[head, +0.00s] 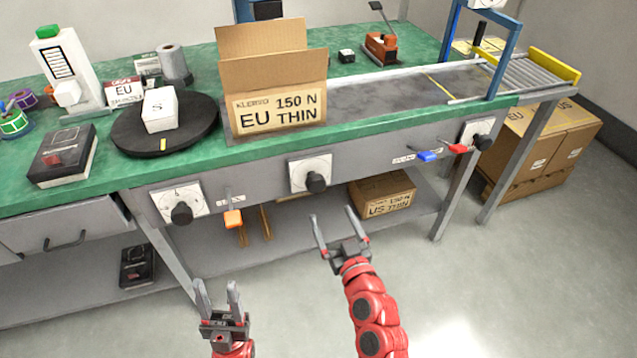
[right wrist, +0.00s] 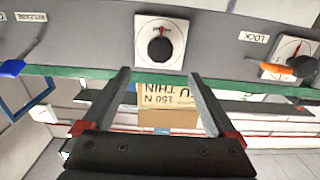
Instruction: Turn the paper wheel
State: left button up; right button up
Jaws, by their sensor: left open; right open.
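Three white dial plates with dark round knobs sit on the bench's grey front panel. The middle one, a dark knob (head: 316,183) on a white plate, also shows in the right wrist view (right wrist: 160,48); its small lettering is too blurred to read surely as the paper wheel. The left dial (head: 182,212) has numbers around its knob, and the right dial (head: 482,141) is near the panel's right end. My right gripper (head: 331,212) is open and empty, in front of and below the middle knob, apart from it. My left gripper (head: 216,284) is open and empty, low in front of the bench.
An orange lever (head: 233,219) sticks out between the left and middle dials. Blue (head: 427,156) and red (head: 459,148) levers stand left of the right dial. A US THIN box (head: 388,195) is on the lower shelf. An open EU THIN box (head: 280,112) stands on the green bench top.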

aim_at(317, 186)
jog(key=x, duration=1.2)
jog(key=shift+w+a, duration=0.1)
jog(key=shift+w, duration=0.15)
jog(key=c, duration=1.3)
jog(key=shift+c, duration=0.2)
jog(key=shift+m, duration=0.3)
